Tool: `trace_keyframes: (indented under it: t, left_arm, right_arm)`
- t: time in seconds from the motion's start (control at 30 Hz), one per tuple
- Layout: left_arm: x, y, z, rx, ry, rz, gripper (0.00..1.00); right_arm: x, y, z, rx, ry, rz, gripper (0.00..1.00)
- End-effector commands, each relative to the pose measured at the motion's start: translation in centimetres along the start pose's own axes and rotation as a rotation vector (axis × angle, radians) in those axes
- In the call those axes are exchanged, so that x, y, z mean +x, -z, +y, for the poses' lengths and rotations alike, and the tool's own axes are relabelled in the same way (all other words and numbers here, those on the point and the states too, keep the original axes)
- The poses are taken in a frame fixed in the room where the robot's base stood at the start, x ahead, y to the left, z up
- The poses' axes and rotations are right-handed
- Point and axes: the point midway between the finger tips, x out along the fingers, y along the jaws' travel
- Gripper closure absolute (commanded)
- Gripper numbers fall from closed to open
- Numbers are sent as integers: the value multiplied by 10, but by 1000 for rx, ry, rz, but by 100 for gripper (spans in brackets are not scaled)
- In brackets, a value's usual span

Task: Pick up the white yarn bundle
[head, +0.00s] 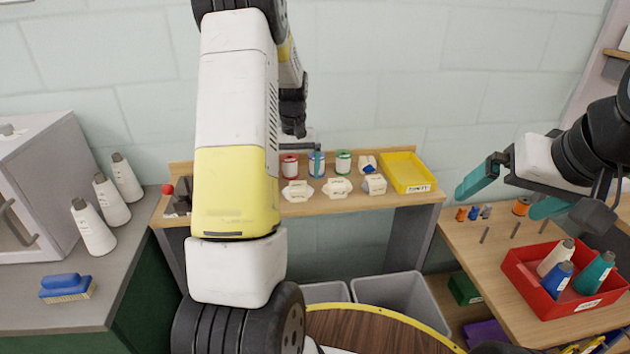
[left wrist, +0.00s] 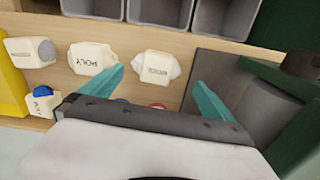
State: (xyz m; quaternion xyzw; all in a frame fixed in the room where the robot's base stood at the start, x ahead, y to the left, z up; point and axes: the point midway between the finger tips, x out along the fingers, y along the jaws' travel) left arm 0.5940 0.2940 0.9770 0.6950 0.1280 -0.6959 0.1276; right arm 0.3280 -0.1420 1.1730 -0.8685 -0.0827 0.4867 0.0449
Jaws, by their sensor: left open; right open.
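Labelled yarn bundles lie in a row on the wooden shelf. The bundle with the whitest ends, the white yarn bundle (left wrist: 172,68), is at the left of that row in the head view (head: 297,191). My left gripper (left wrist: 158,78) is open and empty, with its teal fingertips on either side of this bundle in the left wrist view. I cannot tell the height gap. My right gripper (head: 498,205) is open and empty at the right, above the side table.
A cream bundle (head: 337,188), a grey one (head: 374,184) and a blue one (head: 367,163) lie to the right. A yellow tray (head: 425,180) bounds the row. Grey bins (head: 400,295) stand below.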

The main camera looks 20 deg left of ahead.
Motion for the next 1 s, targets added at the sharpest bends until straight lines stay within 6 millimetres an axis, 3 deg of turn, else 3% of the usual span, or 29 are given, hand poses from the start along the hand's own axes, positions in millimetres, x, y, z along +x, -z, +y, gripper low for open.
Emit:
trace_keyframes:
  t: [0.33,0.67,0.93,1.0]
  left_arm:
    - [47,-8,6,0,0,-1,0]
    - [53,-8,6,1,-1,1,2]
    - [53,-8,6,1,-1,1,55]
    - [53,-8,6,1,-1,1,59]
  right_arm:
    - [0,0,0,0,0,0,0]
    - [0,0,0,0,0,0,0]
    - [0,0,0,0,0,0,0]
    - [0,0,0,0,0,0,0]
